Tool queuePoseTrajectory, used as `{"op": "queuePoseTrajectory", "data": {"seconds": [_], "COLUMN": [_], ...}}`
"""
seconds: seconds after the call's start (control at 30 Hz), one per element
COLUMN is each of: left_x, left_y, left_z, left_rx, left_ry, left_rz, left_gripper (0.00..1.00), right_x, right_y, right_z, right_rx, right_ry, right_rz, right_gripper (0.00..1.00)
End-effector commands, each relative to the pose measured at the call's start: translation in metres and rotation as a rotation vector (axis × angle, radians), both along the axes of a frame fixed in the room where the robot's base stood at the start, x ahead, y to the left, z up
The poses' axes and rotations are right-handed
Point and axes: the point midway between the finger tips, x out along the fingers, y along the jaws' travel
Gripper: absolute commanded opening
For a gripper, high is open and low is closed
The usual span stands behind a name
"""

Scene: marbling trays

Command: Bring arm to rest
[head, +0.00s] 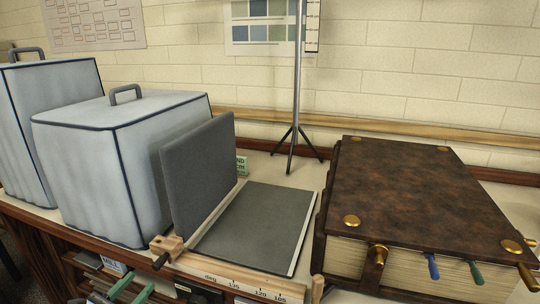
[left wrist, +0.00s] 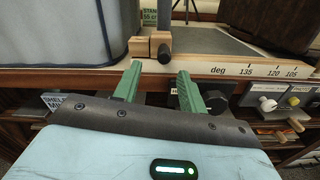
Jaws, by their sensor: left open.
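My left gripper (head: 136,284) shows at the bottom left of the head view, in front of the bench edge. Its two green fingers are also in the left wrist view (left wrist: 159,80), spread apart with nothing between them. Past the fingertips, in the wrist view, is a wooden block (left wrist: 140,47) with a dark knob (left wrist: 165,53), at the corner of a board marked with degrees. The same wooden block (head: 167,244) is in the head view, up and right of the fingers. I see no contact between gripper and block. My right gripper is in neither view.
A hinged grey panel (head: 198,172) stands raised beside a flat grey panel (head: 255,222). Two blue-grey covered boxes (head: 125,110) stand left. A large brown book (head: 425,195) with brass fittings lies right. A tripod stand (head: 297,90) is behind. Filled shelves lie below the bench edge.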

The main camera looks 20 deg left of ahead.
Motion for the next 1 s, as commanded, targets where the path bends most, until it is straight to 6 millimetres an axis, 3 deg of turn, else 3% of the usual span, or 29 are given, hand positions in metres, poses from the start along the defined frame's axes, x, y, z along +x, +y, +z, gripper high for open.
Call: {"op": "queuePoseTrajectory", "data": {"seconds": [0.13,0.27,0.47,0.6,0.8,0.93,0.97,1.0], "left_x": [-0.008,-0.036,-0.108,-0.166,-0.24,-0.271,-0.276,-0.281], "left_y": [-0.005,-0.02,-0.064,-0.105,-0.171,-0.202,-0.208,-0.213], "left_z": [-0.008,-0.034,-0.085,-0.11,-0.126,-0.128,-0.128,-0.129], "left_rx": [-0.111,-0.478,-1.319,-1.898,-2.605,-2.882,2.885,2.828], "left_ry": [0.028,0.113,0.273,0.335,0.319,0.269,-0.255,-0.235], "left_rz": [0.009,0.06,0.274,0.51,0.919,1.14,-1.163,-1.164], "left_gripper": [0.41,0.41,0.41,0.41,0.41,0.41,0.41,0.41], "right_x": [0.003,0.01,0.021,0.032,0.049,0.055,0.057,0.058], "right_y": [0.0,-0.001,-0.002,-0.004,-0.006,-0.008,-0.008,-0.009], "right_z": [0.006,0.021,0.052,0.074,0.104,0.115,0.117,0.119], "right_rx": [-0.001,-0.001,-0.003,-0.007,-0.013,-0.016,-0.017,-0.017], "right_ry": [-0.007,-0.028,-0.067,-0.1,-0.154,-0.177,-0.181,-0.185], "right_rz": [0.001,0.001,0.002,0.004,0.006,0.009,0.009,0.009], "right_gripper": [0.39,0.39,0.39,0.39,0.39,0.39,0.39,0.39]}}
